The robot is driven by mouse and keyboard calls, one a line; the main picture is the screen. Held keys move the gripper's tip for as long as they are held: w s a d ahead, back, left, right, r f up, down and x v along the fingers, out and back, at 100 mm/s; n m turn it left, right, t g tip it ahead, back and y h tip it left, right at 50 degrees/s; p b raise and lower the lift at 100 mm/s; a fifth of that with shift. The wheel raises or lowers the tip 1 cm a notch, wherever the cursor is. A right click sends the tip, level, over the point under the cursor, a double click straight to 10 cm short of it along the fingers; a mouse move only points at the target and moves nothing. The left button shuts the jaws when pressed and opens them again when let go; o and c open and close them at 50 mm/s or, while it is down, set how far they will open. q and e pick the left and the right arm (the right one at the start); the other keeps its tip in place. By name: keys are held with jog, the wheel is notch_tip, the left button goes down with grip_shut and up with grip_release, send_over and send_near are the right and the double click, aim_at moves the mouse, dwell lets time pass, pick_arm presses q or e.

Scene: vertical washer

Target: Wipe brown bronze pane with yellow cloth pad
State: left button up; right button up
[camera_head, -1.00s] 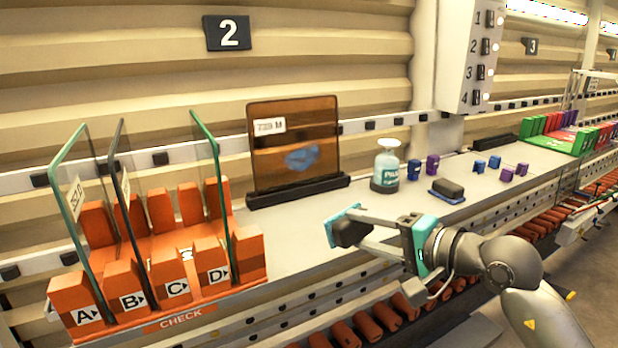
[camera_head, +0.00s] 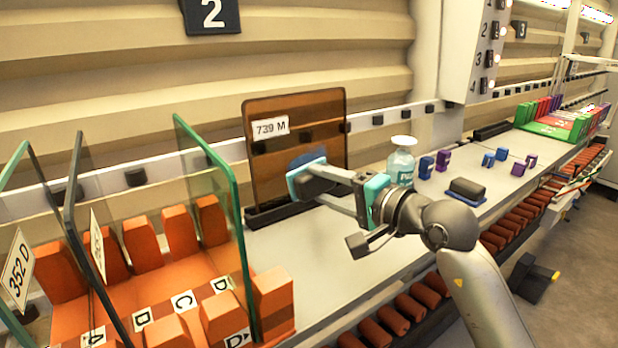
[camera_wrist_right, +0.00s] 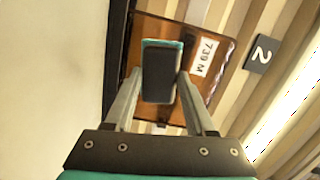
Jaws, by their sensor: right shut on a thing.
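The brown bronze pane (camera_head: 295,125) with a "739 M" label stands upright in a black slotted base (camera_head: 268,215). It also shows in the wrist view (camera_wrist_right: 217,75). My right gripper (camera_head: 322,180) is shut on the dark grip of a pad with a blue-teal face (camera_head: 299,172); I see no yellow on it. The pad (camera_wrist_right: 160,72) is held up before the pane's lower middle, with its face towards the glass. I cannot tell whether it touches. A bluish smear (camera_head: 306,158) shows above the pad, partly hidden by it. My left gripper is out of view.
An orange rack (camera_head: 275,300) with several upright glass panes stands at left; the nearest has a green edge (camera_head: 235,230). Right of the pane are a spray bottle (camera_head: 401,163), blue and purple clips (camera_head: 443,160) and another dark-topped pad (camera_head: 467,189). Bare bench lies before the pane.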

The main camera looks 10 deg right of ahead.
jog(key=shift+w, duration=0.3)
jog(key=x, duration=0.3)
jog(key=shift+w, duration=0.25)
jog(key=shift+w+a, duration=0.2)
jog(key=shift+w, duration=0.3)
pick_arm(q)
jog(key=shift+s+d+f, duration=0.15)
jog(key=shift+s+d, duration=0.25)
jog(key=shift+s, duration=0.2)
pick_arm(e)
jog(key=shift+w+a, duration=0.15)
jog(key=shift+w, duration=0.05)
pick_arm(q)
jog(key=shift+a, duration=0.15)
pick_arm(e)
jog(key=shift+f, duration=0.1)
pick_arm(q)
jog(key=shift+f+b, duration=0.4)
jog(key=shift+b, duration=0.15)
pick_arm(e)
jog(key=shift+x, duration=0.9)
jog(key=shift+d, duration=0.2)
